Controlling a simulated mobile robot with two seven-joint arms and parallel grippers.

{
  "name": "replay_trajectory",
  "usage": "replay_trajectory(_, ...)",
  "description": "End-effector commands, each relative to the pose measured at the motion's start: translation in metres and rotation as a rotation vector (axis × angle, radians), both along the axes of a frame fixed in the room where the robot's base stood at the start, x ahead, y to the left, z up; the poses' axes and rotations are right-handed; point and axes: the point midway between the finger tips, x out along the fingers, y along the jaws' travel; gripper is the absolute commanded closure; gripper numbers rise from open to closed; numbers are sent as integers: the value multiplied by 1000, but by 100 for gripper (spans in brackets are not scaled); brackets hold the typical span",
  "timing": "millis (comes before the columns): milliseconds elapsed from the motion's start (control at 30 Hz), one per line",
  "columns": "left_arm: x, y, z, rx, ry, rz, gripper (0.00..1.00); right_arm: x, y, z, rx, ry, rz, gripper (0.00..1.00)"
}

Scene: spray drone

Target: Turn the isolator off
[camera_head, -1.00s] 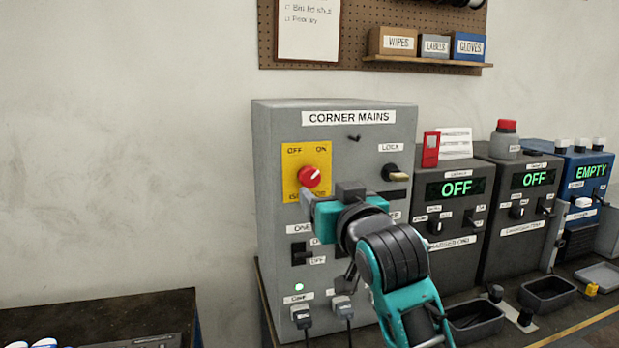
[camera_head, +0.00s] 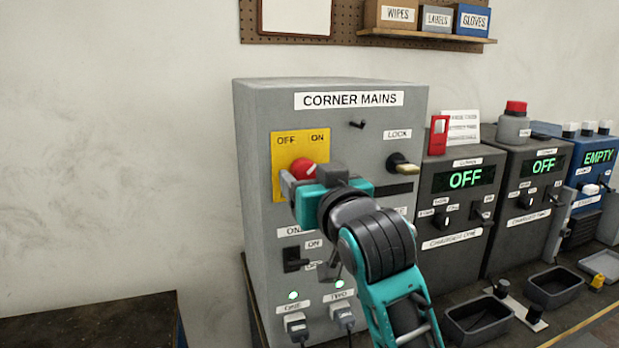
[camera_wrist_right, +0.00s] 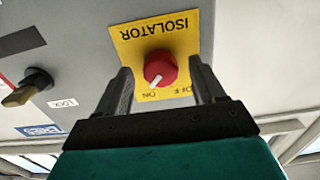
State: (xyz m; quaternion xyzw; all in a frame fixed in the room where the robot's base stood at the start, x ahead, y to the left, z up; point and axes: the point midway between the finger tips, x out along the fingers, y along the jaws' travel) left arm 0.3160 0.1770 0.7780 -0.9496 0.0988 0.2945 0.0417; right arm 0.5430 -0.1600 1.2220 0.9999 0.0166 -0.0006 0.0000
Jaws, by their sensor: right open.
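The isolator is a round red knob (camera_head: 302,168) with a white pointer, on a yellow plate (camera_head: 284,150) on the grey CORNER MAINS cabinet (camera_head: 268,105). The pointer leans up and right, toward ON. My right gripper (camera_head: 308,181) is open at the knob and hides its lower part in the head view. In the right wrist view the picture is upside down, and the knob (camera_wrist_right: 160,68) shows between the two open fingers (camera_wrist_right: 160,66), with a small gap on each side. Its pointer is on the ON side there too. My left gripper is not in view.
A LOCK handle (camera_head: 403,167) sits right of the knob. Below are a black switch (camera_head: 294,262), lit green lamps (camera_head: 293,295) and plugged cables (camera_head: 296,326). Two dark OFF units (camera_head: 465,179) stand to the right. The wall on the left is clear.

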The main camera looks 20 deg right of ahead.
Motion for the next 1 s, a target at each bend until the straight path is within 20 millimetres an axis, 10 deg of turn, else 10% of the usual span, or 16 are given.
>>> replay_trajectory(667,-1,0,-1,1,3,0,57,0,0,0,0,0,0,87)
replay_trajectory(1000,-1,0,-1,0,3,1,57,0,0,1,-51,-3,0,87)
